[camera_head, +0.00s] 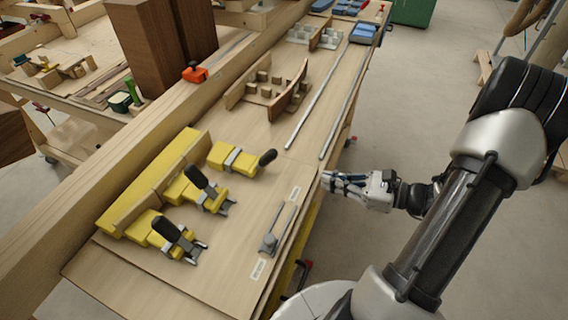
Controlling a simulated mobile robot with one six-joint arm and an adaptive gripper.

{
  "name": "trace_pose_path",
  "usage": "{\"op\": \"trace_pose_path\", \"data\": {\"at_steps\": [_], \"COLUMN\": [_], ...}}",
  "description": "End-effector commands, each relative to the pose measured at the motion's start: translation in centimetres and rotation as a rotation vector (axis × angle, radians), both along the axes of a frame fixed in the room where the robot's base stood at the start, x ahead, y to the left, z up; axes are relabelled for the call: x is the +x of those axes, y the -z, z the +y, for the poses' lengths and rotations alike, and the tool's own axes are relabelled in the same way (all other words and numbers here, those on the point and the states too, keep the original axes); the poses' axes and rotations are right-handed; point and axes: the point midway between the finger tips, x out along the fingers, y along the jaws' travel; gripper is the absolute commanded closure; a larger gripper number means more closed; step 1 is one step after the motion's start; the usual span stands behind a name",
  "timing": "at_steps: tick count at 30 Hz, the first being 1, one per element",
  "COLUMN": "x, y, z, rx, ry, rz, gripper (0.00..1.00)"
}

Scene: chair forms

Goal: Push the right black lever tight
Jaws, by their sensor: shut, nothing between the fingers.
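Yellow blocks on the bench carry several metal toggle clamps with black levers. The right black lever (267,158) sticks out to the right and slightly up from its clamp (233,160). A middle black lever (196,177) and a front black lever (166,229) stand tilted up to the left on their own clamps. My gripper (327,181) is shut and empty. It points left at the bench's right edge, to the right of the right lever and apart from it.
The wooden bench (240,224) has a metal bar fixture (270,242) lying near its right edge. Two long metal rails (325,85) and a curved wooden form (290,92) are farther back. Dark wooden posts (150,45) stand at the left. Open floor lies right of the bench.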

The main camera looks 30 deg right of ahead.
Motion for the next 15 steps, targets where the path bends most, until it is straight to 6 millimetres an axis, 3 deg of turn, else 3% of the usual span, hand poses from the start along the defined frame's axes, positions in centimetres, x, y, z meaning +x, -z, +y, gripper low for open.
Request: {"op": "trace_pose_path", "data": {"at_steps": [12,15], "x": [6.7,7.7], "y": [1.8,0.5], "z": [5.5,6.2], "rx": [0.0,-0.004], "ry": [-0.007,-0.005], "rz": [0.001,0.0], "gripper": [1.0,1.0]}}
